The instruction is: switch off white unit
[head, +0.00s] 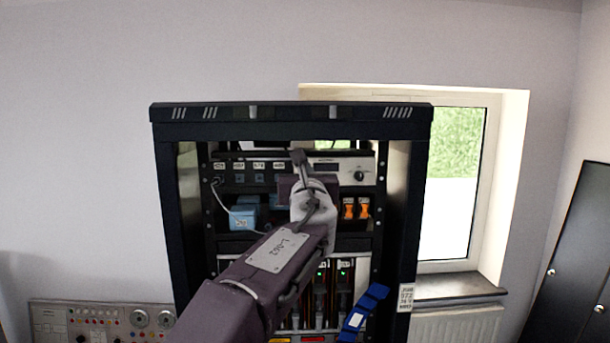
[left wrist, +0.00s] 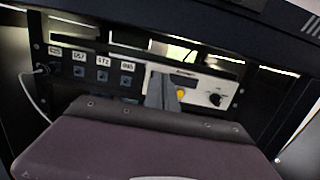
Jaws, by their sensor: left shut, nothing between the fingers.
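The white unit (head: 345,167) sits in the upper part of the black rack. It has a dark display and a round black knob (head: 359,176). In the left wrist view the white unit (left wrist: 205,91) also shows a yellow button (left wrist: 181,93) just right of my fingers, and its knob (left wrist: 216,100) farther right. My left gripper (head: 299,155) is shut and empty, in front of the unit's left end. It also shows in the left wrist view (left wrist: 160,84). I cannot tell whether the fingertips touch the panel. My gripper hides part of the unit's left side. My right gripper is not in view.
The black rack frame (head: 290,113) surrounds the unit. Left of it is a dark panel with labelled sockets (left wrist: 98,72) and a plugged cable. Below are blue blocks (head: 243,217), orange connectors (head: 349,208) and a blue strap-like item (head: 365,309). A window (head: 455,185) is behind right.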

